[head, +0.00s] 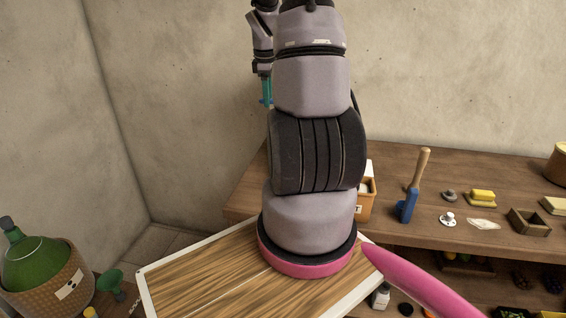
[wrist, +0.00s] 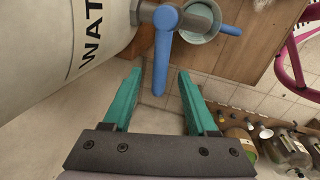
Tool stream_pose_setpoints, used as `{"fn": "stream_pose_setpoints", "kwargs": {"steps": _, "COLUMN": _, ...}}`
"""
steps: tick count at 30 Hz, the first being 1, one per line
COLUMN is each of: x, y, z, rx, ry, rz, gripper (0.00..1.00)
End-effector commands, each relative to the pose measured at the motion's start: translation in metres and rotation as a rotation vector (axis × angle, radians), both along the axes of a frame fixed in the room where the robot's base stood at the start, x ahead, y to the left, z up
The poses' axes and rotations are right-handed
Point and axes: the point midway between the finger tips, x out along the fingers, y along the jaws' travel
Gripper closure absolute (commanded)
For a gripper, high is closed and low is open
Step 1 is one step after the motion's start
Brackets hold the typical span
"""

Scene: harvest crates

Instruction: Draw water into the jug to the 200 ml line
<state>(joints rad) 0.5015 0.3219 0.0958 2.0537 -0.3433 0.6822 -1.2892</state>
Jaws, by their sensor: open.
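A white tank (wrist: 65,40) with the letters "WAT" fills the upper left of the wrist view. Its tap (wrist: 166,17) is blue, with a long blue lever (wrist: 161,65). A pale round vessel, which looks like the jug (wrist: 203,36), shows from above beside the tap on a wooden surface. Its inside is partly covered by the tap, and I cannot tell its water level or see a 200 ml line. My gripper (wrist: 157,78) is open, its teal fingers on either side of the lever's end. In the head view my gripper (head: 266,92) shows only in part, behind my arm.
Several large bottles (wrist: 285,148) stand at the lower right of the wrist view. The head view shows a green demijohn (head: 35,262) in a basket, a green funnel (head: 110,281) and a bench (head: 400,160) with a blue brush (head: 409,204) and small items.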

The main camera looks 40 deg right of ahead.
Motion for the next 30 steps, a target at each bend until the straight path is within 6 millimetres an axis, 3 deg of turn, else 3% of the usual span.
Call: {"fn": "stream_pose_setpoints", "kwargs": {"steps": 30, "x": 0.038, "y": 0.049, "z": 0.000, "rx": 0.001, "ry": -0.001, "rz": 0.001, "gripper": 0.42}}
